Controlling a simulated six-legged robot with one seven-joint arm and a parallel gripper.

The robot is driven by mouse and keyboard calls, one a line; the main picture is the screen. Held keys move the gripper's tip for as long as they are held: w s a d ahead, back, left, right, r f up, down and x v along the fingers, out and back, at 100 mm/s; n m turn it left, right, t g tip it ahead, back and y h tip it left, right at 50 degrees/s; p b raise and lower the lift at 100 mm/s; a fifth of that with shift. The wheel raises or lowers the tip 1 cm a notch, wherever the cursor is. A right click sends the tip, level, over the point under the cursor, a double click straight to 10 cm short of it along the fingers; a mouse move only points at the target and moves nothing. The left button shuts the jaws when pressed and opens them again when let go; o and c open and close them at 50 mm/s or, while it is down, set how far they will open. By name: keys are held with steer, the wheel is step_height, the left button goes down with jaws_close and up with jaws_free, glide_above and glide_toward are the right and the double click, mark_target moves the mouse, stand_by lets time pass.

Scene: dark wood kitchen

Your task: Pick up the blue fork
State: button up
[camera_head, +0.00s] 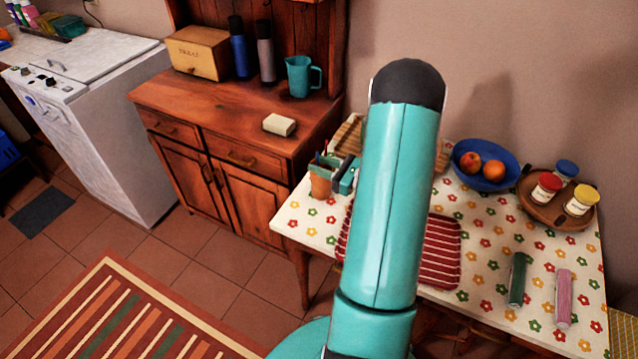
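My teal arm fills the middle of the view and hides part of the table. A teal and dark part beside the pot seems to be my gripper (345,175), mostly hidden behind the arm. Its fingers are too small and covered to tell open from shut. An orange-brown pot (320,181) stands at the left corner of the flowered table, with thin utensil handles sticking up from it. The gripper part is just right of the pot; I cannot tell whether they touch. I cannot make out a blue fork for certain, among those handles or elsewhere.
The flowered table (484,269) also holds a red striped mat (440,262), a blue fruit bowl (469,176), a round wooden tray (534,209) with jars, and green (517,280) and pink (564,298) cylinders. A wooden cabinet (244,157) stands left. Floor near the rug (115,310) is clear.

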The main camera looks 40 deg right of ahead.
steer(key=x, duration=0.3)
jaws_close()
stand_by(0.3)
